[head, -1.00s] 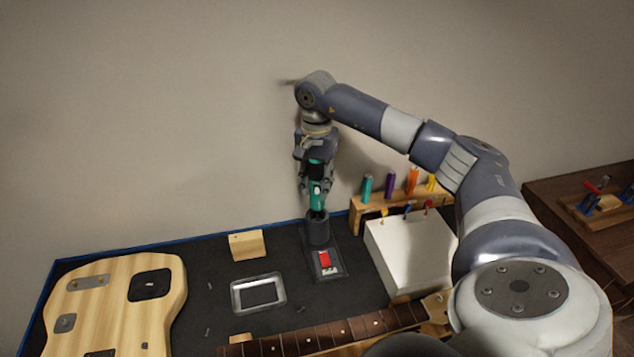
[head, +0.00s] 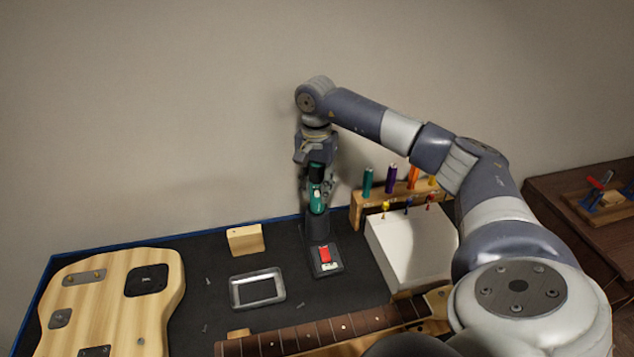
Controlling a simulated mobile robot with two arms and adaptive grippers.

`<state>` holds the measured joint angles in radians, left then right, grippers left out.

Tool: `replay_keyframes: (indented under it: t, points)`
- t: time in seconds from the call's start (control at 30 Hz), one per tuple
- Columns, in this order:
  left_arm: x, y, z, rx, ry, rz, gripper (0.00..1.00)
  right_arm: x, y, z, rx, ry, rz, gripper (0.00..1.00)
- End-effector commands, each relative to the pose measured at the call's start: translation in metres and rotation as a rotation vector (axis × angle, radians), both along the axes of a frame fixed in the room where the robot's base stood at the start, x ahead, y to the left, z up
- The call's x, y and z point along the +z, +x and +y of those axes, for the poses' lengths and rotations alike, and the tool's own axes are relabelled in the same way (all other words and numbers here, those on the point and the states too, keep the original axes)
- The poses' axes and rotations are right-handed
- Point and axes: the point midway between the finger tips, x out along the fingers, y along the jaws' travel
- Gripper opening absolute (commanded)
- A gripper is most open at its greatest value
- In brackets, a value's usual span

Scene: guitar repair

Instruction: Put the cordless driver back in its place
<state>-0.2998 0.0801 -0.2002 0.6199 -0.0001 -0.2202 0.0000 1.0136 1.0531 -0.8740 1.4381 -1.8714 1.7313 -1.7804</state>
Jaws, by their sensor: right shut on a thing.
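The cordless driver (head: 317,198), teal and black, stands upright in my right gripper (head: 321,184), which is shut on it. The driver is over a dark upright cup, the driver's holder (head: 318,232), whose base carries a red patch. The driver's lower end is hidden at the cup's mouth and appears to be inside it. My right arm reaches in from the right, with the gripper pointing down. My left gripper is not in view.
A rack of coloured-handled tools (head: 392,192) and a white box (head: 412,243) stand close to the right of the holder. A metal tray (head: 257,302), wooden block (head: 245,239), guitar body (head: 110,305) and fretted neck (head: 320,333) lie on the dark mat. A wall is behind.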

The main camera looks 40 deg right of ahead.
Motion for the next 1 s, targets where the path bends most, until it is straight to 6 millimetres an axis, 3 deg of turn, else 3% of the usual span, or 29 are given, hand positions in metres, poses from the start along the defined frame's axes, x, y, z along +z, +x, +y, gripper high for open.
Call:
replay_keyframes:
  t: [0.37, 1.0]
  points:
    - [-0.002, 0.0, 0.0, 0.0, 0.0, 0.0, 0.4, -0.002, 0.0, 0.0, 0.0, 0.0, -0.001, 0.0]
    - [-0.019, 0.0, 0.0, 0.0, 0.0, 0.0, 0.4, -0.028, 0.0, 0.0, -0.001, 0.0, 0.0, 0.0]
